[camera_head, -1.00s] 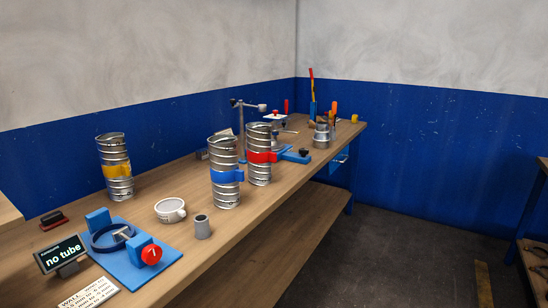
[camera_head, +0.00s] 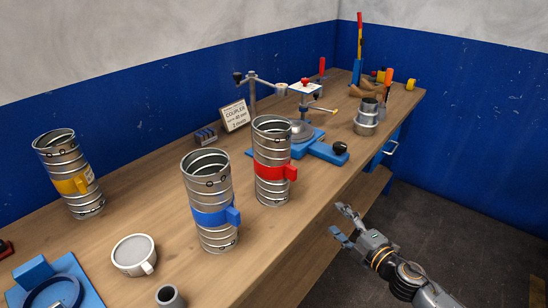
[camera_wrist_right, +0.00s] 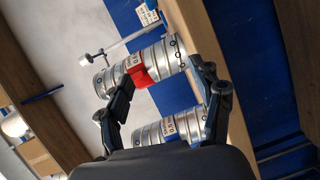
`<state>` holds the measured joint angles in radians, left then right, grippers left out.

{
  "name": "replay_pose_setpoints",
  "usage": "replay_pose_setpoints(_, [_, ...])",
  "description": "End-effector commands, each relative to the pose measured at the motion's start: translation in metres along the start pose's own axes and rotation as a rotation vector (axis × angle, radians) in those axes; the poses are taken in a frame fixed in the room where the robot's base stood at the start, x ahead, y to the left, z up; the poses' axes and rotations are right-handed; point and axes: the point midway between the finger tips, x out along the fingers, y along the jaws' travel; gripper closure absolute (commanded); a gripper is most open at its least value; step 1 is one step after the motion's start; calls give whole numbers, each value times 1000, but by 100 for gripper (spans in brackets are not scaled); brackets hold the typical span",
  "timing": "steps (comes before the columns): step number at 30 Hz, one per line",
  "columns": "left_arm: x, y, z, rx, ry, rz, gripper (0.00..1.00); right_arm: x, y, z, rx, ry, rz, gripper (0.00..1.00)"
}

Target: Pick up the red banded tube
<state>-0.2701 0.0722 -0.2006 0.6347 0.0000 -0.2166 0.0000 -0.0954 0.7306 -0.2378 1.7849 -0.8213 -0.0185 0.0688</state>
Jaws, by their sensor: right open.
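The red banded tube (camera_head: 272,165) is a ribbed silver spiral duct with a red band and tab. It stands upright on the workbench, behind and right of the blue banded tube (camera_head: 210,199). My right gripper (camera_head: 345,221) is open and empty, beyond the bench's front edge, right of and apart from the red banded tube. In the right wrist view the red banded tube (camera_wrist_right: 155,63) shows between the open fingers (camera_wrist_right: 155,95), farther off. The blue banded tube (camera_wrist_right: 165,130) shows lower there, partly hidden by the gripper. My left gripper is not in view.
A yellow banded tube (camera_head: 70,180) stands at the left. A white cup (camera_head: 134,254) and grey cylinder (camera_head: 169,297) are in front. A blue fixture (camera_head: 312,145) with a clamp lies behind the red tube. Metal fittings (camera_head: 367,118) stand at the right.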

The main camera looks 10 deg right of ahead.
Motion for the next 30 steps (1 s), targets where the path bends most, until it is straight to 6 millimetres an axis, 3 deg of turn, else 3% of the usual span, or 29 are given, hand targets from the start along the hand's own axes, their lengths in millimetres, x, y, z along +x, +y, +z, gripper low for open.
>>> replay_pose_setpoints(1, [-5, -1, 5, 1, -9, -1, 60, -1, 27, -15, -53, 43, 28, 34])
replay_pose_setpoints(3, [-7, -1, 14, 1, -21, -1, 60, -2, 47, -29, -105, 81, 56, 34])
replay_pose_setpoints(7, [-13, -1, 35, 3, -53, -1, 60, 3, 66, -41, -147, 110, 81, 34])
replay_pose_setpoints(14, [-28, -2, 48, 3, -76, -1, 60, 42, 71, -46, -145, 110, 85, 34])
replay_pose_setpoints(18, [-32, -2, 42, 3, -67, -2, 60, 67, 71, -49, -144, 109, 83, 34])
replay_pose_setpoints(24, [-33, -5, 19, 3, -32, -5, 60, 83, 70, -51, -145, 110, 81, 34])
replay_pose_setpoints(30, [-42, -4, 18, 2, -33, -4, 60, 106, 72, -60, -142, 110, 82, 34])
